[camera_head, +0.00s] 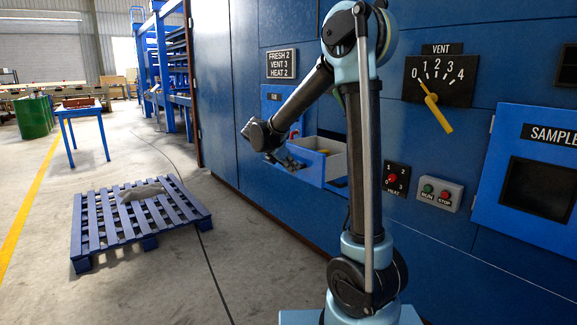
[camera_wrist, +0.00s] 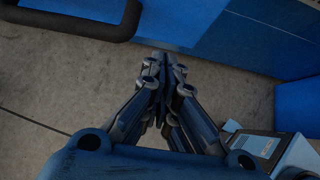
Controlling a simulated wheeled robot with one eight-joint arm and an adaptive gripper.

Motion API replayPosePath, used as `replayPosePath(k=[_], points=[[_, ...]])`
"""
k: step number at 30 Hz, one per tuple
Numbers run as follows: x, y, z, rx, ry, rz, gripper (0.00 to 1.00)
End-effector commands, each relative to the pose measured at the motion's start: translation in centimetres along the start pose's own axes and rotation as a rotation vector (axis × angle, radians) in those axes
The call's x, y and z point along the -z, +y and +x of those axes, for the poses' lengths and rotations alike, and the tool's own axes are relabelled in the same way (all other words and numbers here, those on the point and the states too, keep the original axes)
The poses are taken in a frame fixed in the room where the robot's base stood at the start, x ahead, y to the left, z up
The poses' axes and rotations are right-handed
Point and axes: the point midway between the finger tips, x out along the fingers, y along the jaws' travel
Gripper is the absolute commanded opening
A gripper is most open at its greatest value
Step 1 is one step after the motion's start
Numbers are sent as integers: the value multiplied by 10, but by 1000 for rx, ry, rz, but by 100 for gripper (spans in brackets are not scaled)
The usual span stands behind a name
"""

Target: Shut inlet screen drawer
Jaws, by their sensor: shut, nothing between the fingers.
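The inlet screen drawer (camera_head: 325,163) stands pulled out from the blue cabinet wall, left of my arm's upright column. Its pale inside and blue side show, and my arm hides part of it. My gripper (camera_head: 291,162) is at the outer left end of the drawer, small and partly hidden by my wrist. In the wrist view my gripper (camera_wrist: 172,62) is shut with nothing between the fingers. Its tips are close to a blue panel (camera_wrist: 190,20); I cannot tell whether they touch. A dark bent bar (camera_wrist: 75,28) crosses the upper left there, perhaps the drawer's handle.
A blue pallet (camera_head: 140,225) with a grey lump on it lies on the floor to the left. A VENT dial (camera_head: 438,82), a run/stop box (camera_head: 440,195) and a SAMPLE door (camera_head: 530,175) are on the wall.

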Motion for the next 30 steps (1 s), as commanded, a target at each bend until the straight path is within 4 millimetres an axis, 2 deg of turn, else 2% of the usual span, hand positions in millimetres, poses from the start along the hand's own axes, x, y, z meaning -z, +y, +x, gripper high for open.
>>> replayPosePath(k=[6, 12, 18, 30], points=[[0, 0, 40, 2, 0, 3, 0], [-19, -1, 58, 1, 0, 3, 0], [-27, -1, 66, 1, 1, 1, 0], [-28, 0, 67, 0, 1, 0, 0]])
